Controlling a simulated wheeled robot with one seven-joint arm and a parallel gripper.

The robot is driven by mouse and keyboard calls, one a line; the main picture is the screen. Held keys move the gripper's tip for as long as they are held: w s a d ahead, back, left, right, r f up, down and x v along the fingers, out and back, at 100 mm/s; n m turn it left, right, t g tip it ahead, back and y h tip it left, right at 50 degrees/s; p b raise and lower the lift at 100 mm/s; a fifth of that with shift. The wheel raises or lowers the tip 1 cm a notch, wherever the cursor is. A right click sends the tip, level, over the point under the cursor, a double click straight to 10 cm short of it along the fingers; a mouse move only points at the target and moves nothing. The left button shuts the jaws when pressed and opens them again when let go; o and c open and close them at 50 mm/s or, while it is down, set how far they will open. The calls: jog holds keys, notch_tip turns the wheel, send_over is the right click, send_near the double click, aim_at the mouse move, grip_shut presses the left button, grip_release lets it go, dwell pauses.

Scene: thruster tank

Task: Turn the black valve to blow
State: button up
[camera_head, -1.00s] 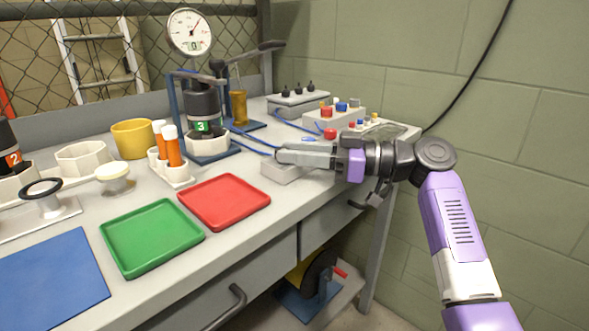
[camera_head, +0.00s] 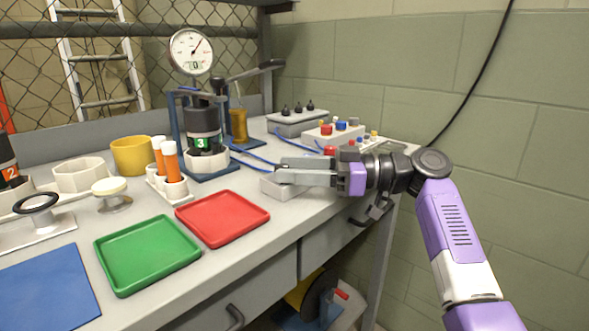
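My gripper (camera_head: 281,170) reaches in from the right, over a low pale grey box (camera_head: 284,188) at the bench's front edge. Its two grey fingers point left. They look slightly separated, but the view does not show whether anything is between them. They hide part of the box top. No black valve is clearly recognisable on this box. Small black knobs (camera_head: 297,108) stand upright on a grey box at the back, well beyond my gripper. A red button (camera_head: 330,150) shows just behind the fingers.
A press holding a black canister marked 3 (camera_head: 204,127) stands behind left, with a dial gauge (camera_head: 191,52) above. A box with coloured knobs (camera_head: 334,135) is behind my gripper. A red tray (camera_head: 222,217) and green tray (camera_head: 148,255) lie left. The wall is close right.

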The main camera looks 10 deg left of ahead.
jog(key=shift+d, duration=0.15)
jog(key=d+p, duration=0.1)
jog(key=d, duration=0.6)
jog(key=shift+d+p, duration=0.3)
jog(key=shift+p, duration=0.05)
jog(key=shift+d, duration=0.1)
